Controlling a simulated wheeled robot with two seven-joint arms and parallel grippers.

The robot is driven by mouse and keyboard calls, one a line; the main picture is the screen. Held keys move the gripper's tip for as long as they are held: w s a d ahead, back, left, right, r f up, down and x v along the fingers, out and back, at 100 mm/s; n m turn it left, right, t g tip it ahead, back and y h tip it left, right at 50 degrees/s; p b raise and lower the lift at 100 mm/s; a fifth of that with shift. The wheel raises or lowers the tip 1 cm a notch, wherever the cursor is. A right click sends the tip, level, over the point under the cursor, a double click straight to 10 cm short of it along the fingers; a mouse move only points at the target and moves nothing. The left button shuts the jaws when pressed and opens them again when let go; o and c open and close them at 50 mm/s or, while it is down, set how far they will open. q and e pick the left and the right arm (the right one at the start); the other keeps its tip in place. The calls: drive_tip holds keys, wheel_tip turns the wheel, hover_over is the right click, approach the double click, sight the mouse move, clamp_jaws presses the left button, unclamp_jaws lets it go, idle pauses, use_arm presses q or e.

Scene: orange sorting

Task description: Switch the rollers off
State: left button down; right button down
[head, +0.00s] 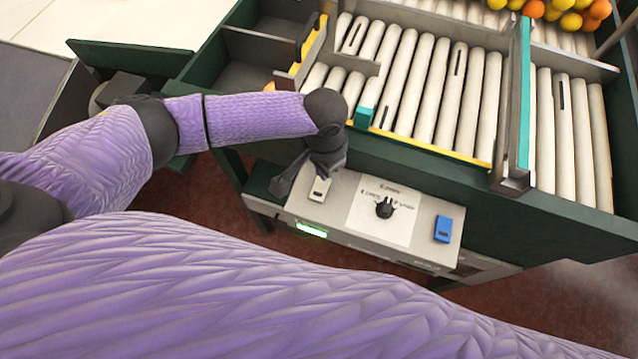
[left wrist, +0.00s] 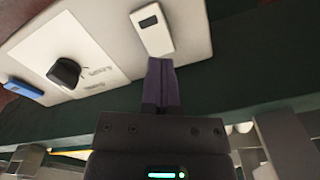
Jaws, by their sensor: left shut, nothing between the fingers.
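The control panel (head: 345,222) hangs on the front of the green roller table. It carries a white rocker switch (head: 320,188), a black rotary knob (head: 384,208) on a white label, and a blue switch (head: 443,229). My left gripper (head: 283,188) is shut and empty at the panel's left end, beside the white switch. In the left wrist view, the closed fingertips (left wrist: 160,62) point at the near end of the white switch (left wrist: 152,30). I cannot tell whether they touch it. The knob (left wrist: 65,71) and blue switch (left wrist: 25,87) lie to the left there. My right gripper is out of view.
White rollers (head: 420,85) fill the table behind the panel, with yellow edging and upright dividers. Oranges and lemons (head: 560,12) lie at the back right. A purple arm of mine crosses the foreground.

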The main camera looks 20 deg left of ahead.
use_arm(q)
drive_tip(key=shift+f+b, duration=0.75)
drive_tip(key=shift+f, duration=0.5)
idle(0.9)
wheel_tip(320, 180, up, 7)
drive_tip(key=p, duration=0.8)
drive_tip(key=shift+r, duration=0.15)
